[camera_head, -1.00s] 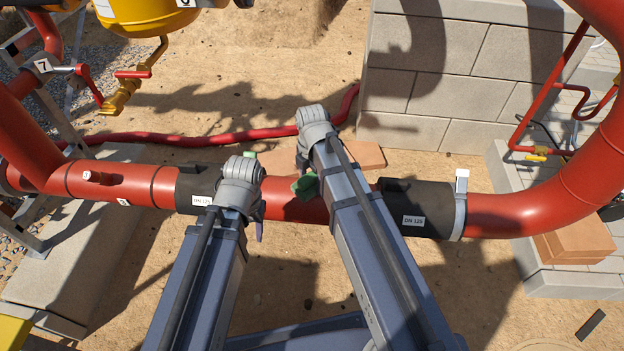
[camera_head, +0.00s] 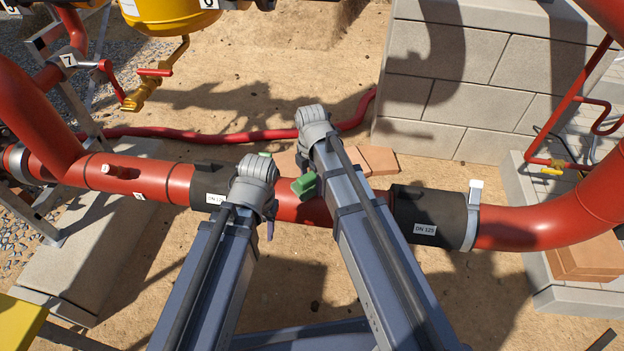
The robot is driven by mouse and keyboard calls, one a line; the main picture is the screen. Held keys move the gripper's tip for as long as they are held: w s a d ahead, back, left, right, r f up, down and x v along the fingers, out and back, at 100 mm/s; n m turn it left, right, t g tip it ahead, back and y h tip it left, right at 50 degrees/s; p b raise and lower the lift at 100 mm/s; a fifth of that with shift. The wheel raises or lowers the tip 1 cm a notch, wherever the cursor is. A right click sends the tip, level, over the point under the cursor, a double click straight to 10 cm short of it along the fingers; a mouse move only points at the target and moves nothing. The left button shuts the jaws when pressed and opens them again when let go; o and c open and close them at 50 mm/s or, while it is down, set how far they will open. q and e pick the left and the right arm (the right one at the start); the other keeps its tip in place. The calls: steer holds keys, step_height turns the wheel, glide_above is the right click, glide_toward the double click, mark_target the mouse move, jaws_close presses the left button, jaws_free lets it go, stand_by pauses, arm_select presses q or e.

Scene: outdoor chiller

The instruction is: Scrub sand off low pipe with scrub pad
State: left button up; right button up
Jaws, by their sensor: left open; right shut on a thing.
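The low red pipe (camera_head: 120,174) runs across the view, with a black sleeve marked DN 125 on each side of its middle stretch. My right gripper (camera_head: 307,176) is over that middle stretch; its fingers are mostly hidden by my own wrist. A green block (camera_head: 303,187), which looks like the scrub pad, shows at its left side and overlaps the pipe's upper edge. I cannot tell whether it touches the pipe. My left gripper (camera_head: 266,222) is open beside the left sleeve (camera_head: 207,186), in front of the pipe. I cannot make out any sand on the pipe.
Terracotta slabs (camera_head: 380,160) lie on the sandy ground behind the pipe. A red hose (camera_head: 220,136) runs behind it. A grey block wall (camera_head: 480,75) stands at back right. A concrete plinth (camera_head: 100,255) is at left. A small green bit (camera_head: 265,154) shows by my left wrist.

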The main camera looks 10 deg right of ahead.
steer(key=shift+r+p, duration=2.3)
steer(key=shift+r, duration=0.3)
steer(key=shift+r, duration=0.1)
step_height(320, 180, up, 3)
steer(key=p, duration=0.3)
